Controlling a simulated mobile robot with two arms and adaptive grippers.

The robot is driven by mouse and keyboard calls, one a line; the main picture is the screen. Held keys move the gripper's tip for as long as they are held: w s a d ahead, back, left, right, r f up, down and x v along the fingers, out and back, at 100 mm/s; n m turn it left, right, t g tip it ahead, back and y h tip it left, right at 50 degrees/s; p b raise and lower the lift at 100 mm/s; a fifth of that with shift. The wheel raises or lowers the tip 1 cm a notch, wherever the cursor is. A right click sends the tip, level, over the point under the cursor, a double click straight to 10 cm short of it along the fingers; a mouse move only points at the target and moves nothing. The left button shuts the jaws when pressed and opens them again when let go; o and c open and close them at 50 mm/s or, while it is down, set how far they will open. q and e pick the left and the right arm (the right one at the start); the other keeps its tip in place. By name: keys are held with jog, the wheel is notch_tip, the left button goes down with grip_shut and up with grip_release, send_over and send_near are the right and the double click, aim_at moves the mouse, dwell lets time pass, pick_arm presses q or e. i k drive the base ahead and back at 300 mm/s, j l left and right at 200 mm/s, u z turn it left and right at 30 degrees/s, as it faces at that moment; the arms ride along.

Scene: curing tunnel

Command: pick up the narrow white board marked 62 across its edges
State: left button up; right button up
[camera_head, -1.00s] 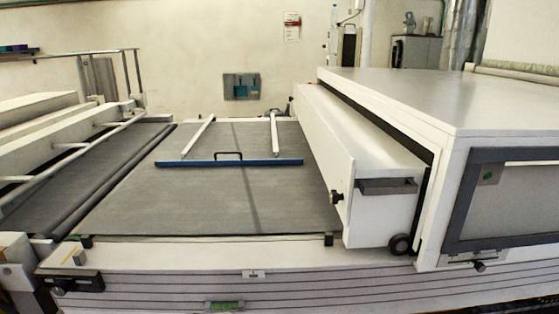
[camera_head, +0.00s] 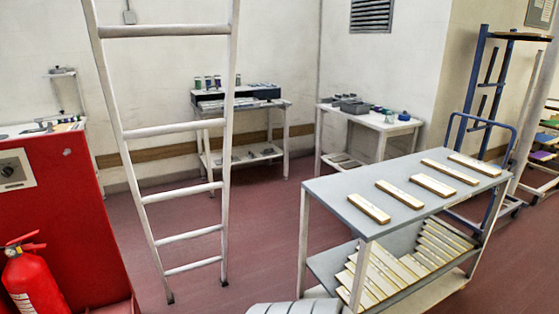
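Several narrow whitish boards lie spaced apart on the grey top of a cart at the right. From left to right they include a first board (camera_head: 368,208), a second board (camera_head: 433,185), a third board (camera_head: 449,172) and a fourth board (camera_head: 474,164). More narrow boards (camera_head: 386,268) lie side by side on the cart's lower shelf. Any markings are too small to read, so I cannot tell which board is marked 62. Neither of my grippers shows.
The cart (camera_head: 335,190) stands on red floor. A white ladder (camera_head: 182,192) stands left of centre. A red cabinet (camera_head: 62,225) and fire extinguisher (camera_head: 32,280) are at left. Two tables (camera_head: 240,106) (camera_head: 378,124) stand by the wall. A blue-framed rack (camera_head: 478,90) is behind the cart.

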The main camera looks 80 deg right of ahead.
aim_at(483, 169)
jog(key=k+l+z, duration=0.2)
jog(key=z, duration=0.3)
jog(key=k+l+z, duration=0.15)
jog(key=l+z, duration=0.3)
jog(key=k+l+z, duration=0.1)
jog(key=l+z, duration=0.2)
jog(key=z, duration=0.2)
jog(key=l+z, duration=0.55)
jog(key=l, duration=0.55)
jog(key=i+l+z, duration=0.1)
jog(key=l, duration=0.55)
jog(key=l+z, duration=0.1)
jog(key=l, duration=0.55)
jog(key=i+l+z, duration=0.1)
jog(key=l, duration=0.5)
jog(key=i+l, duration=0.05)
